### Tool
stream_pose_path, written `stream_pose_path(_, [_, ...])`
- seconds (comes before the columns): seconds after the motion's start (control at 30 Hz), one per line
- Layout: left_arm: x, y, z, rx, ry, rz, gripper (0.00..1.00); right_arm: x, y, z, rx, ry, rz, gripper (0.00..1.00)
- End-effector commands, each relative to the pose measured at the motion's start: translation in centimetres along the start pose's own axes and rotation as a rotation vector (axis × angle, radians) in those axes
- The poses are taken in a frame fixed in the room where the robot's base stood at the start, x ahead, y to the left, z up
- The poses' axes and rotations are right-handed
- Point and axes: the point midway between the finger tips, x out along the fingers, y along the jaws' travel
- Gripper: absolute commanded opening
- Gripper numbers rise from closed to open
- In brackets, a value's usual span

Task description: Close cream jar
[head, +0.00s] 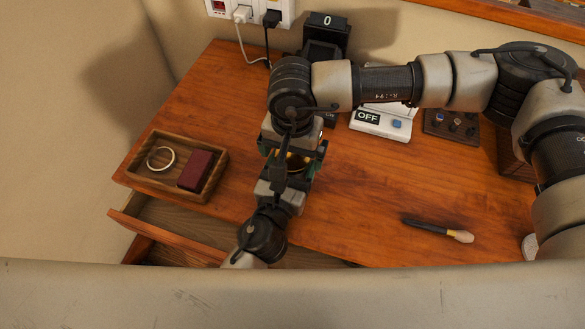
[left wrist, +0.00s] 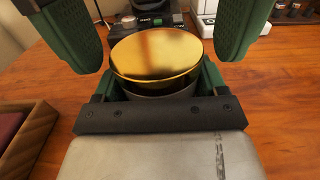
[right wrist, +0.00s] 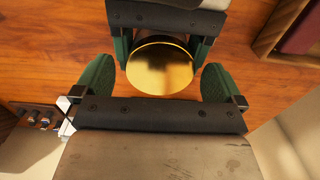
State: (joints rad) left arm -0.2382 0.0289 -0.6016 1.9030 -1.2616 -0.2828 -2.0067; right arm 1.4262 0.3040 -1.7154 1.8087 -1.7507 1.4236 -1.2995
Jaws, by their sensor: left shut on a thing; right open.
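The cream jar (left wrist: 165,100) is a squat dark-sided vessel with a shiny gold lid (left wrist: 156,55) on top. The lid seems slightly tilted; I cannot tell whether it is seated. My left gripper (left wrist: 163,85) is shut on the jar's body from the near side. My right gripper (right wrist: 156,82) is open, its green fingers spread on either side of the lid without visible contact. In the head view the jar (head: 292,162) is mostly hidden between the left gripper (head: 284,176) and the right gripper (head: 296,146).
A wooden tray (head: 217,174) with a ring and a dark red box is at the left. An open drawer (head: 160,233) is below the desk edge. A brush (head: 437,229) lies at the right. A white device marked OFF (head: 380,123) stands behind.

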Motion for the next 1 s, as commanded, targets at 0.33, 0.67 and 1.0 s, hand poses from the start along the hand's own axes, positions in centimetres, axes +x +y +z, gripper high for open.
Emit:
stream_pose_path(0.33, [-0.02,0.00,-0.07,0.000,0.001,0.000,0.06,0.13,-0.01,-0.01,0.000,0.000,-0.001,0.91])
stream_pose_path(0.67, [-0.02,0.00,-0.06,0.000,0.001,0.000,0.06,0.10,-0.01,-0.02,0.002,0.000,-0.001,0.46])
stream_pose_path(1.0, [-0.01,0.00,-0.06,0.000,0.001,0.000,0.06,0.10,0.00,-0.02,0.006,0.000,-0.001,1.00])
